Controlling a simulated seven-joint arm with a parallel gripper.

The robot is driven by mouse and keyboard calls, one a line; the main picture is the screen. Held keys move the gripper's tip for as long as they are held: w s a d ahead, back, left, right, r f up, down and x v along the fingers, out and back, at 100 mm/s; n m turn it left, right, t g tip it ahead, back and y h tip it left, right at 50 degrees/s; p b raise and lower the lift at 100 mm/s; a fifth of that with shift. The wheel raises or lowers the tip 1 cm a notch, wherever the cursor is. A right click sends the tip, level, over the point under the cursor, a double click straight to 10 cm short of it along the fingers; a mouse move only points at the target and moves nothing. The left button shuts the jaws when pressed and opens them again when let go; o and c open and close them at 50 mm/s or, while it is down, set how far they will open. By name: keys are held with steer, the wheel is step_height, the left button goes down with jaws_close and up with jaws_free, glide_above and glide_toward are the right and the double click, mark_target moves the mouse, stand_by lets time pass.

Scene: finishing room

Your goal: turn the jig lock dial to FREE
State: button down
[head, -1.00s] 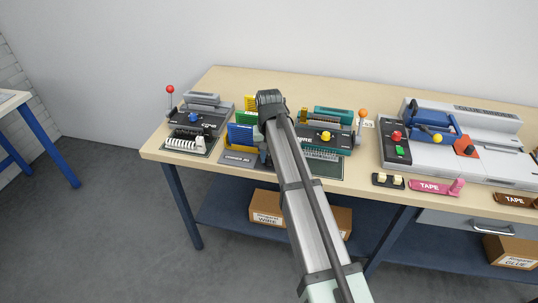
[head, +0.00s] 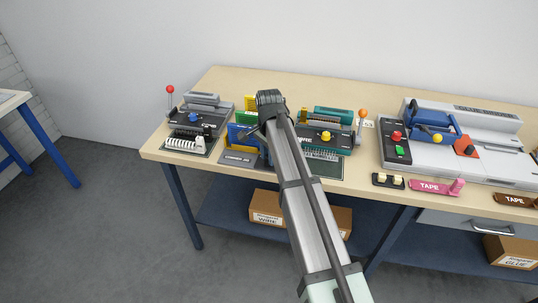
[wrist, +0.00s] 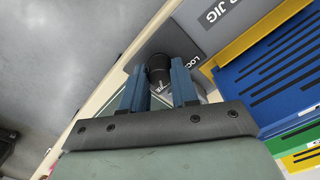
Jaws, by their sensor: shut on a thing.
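The corner jig has a grey base (head: 236,159) with slotted blue, green and yellow racks. It stands on the bench, partly behind my arm in the head view. Its grey lettered plate (wrist: 222,14) and blue rack (wrist: 268,78) show in the wrist view. The dark round lock dial (wrist: 158,64) sits by the label that begins "LOC", and some white marking shows on it. My gripper (wrist: 160,80) has its blue fingers on either side of the dial, shut on it. In the head view my arm hides the dial and most of the gripper. The dial's exact setting cannot be read.
A machine with a blue knob (head: 193,118) and red-ball lever stands to the left. A teal machine (head: 333,115) with a yellow knob is close on the right. Further right are a large grey binder (head: 475,120) and a pink tape holder (head: 432,188).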

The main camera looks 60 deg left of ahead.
steer(key=shift+m, duration=0.8)
steer(key=c, duration=0.9)
jaws_free()
steer(key=shift+o, duration=0.2)
step_height(320, 180, up, 14)
steer(key=shift+f, duration=0.1)
